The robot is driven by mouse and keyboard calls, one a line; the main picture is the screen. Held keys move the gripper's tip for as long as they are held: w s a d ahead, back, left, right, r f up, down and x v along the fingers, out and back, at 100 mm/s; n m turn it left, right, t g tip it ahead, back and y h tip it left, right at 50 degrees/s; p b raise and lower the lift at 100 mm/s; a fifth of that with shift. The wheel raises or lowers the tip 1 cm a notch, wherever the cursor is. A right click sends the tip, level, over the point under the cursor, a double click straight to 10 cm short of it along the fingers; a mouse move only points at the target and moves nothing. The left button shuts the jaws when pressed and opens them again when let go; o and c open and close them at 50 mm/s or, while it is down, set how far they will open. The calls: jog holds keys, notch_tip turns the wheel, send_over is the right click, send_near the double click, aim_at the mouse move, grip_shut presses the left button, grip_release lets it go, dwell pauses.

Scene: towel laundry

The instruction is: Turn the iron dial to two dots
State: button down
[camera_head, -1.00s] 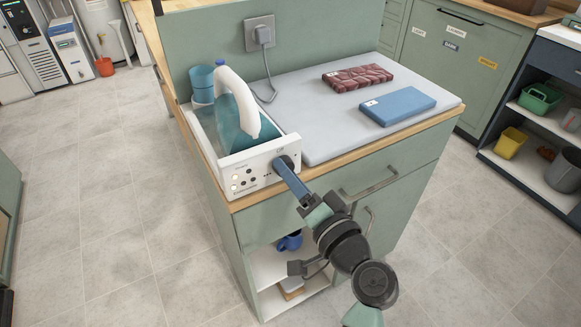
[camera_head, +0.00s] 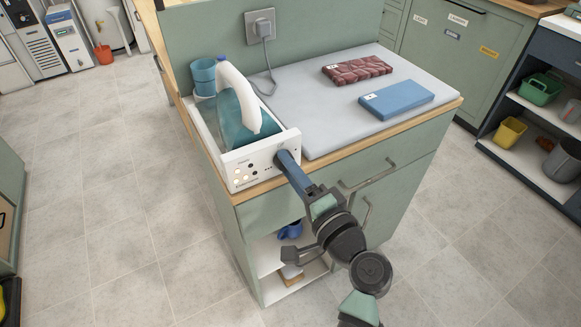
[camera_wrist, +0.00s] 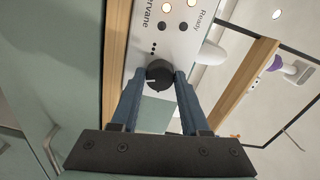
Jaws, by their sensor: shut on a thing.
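The iron dial (camera_wrist: 158,78) is a round black knob with a short white pointer mark on the white front panel (camera_wrist: 165,45) of the iron station. My gripper (camera_wrist: 160,76) is shut on the dial, with a blue finger on each side. In the wrist view the pointer mark faces left. A group of three dots is printed beside the dial; I cannot make out any two-dot mark. In the head view my gripper (camera_head: 284,158) hides the dial at the right end of the panel (camera_head: 258,166). The iron (camera_head: 238,107), teal with a white handle, stands in the station behind it.
A grey ironing pad (camera_head: 300,125) covers the counter, with a folded blue towel (camera_head: 396,100) and a dark red patterned towel (camera_head: 357,69) on it. A blue cup (camera_head: 202,77) stands behind the iron. Drawer handles (camera_head: 366,177) lie close beside my arm.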

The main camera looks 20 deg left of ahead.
jog(key=shift+f, duration=0.1)
jog(key=shift+c, duration=2)
grip_release()
jog(key=shift+d, duration=0.1)
jog(key=v, duration=1.3)
jog(key=shift+b, duration=0.35)
